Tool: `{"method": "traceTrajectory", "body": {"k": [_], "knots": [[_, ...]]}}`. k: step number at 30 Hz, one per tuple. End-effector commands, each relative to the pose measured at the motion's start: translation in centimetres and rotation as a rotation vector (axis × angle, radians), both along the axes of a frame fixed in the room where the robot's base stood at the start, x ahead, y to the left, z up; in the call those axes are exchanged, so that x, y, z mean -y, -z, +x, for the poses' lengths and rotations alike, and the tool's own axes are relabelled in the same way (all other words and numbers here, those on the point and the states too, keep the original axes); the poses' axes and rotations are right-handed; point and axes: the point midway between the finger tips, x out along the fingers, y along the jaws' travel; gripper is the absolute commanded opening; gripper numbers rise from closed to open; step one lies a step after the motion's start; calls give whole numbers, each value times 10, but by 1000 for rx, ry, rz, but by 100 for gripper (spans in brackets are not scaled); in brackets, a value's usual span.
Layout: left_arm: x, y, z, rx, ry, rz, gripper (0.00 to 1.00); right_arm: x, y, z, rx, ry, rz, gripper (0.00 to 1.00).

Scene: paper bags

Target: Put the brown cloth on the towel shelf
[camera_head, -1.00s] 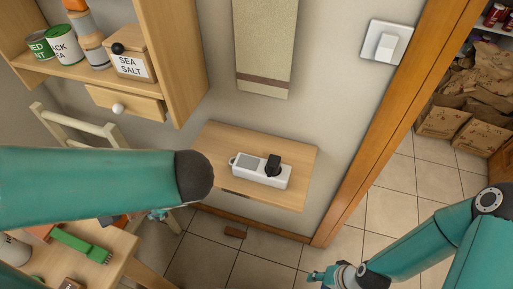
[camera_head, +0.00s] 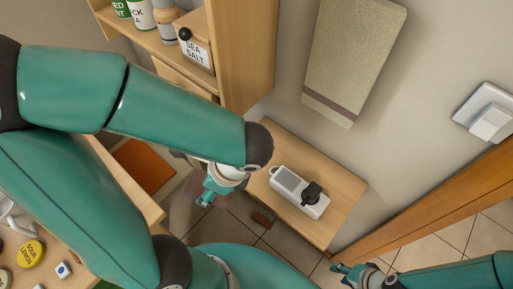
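A beige-brown towel (camera_head: 352,55) with a darker stripe hangs on the wall. A flat orange-brown piece (camera_head: 146,165) lies beyond the table edge, partly hidden by my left arm. A small wooden shelf (camera_head: 335,182) on the wall carries a white device with a black knob (camera_head: 298,193); I cannot tell if this is the towel shelf. My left gripper (camera_head: 208,196) hangs left of this shelf, and its finger gap is unclear. My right gripper (camera_head: 345,272) is open and appears empty, below the shelf in the picture.
A table (camera_head: 85,228) with small items is lower left.

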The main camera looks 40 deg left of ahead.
Motion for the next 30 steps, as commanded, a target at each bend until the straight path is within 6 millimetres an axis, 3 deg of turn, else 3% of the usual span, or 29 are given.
{"method": "traceTrajectory", "body": {"k": [1,9,17,21,30], "knots": [[1,-4,12,-8,-2,2,23,0,-11,0,1,0,0,40],[7,-1,85,-1,-2,0,23,0,-21,0,0,0,0,40],[11,-1,141,-1,0,1,23,0,-33,0,0,0,0,40],[11,22,140,-4,1,1,23,0,-31,0,0,0,0,40],[11,48,139,-4,1,1,23,0,-31,0,0,0,0,40]]}}
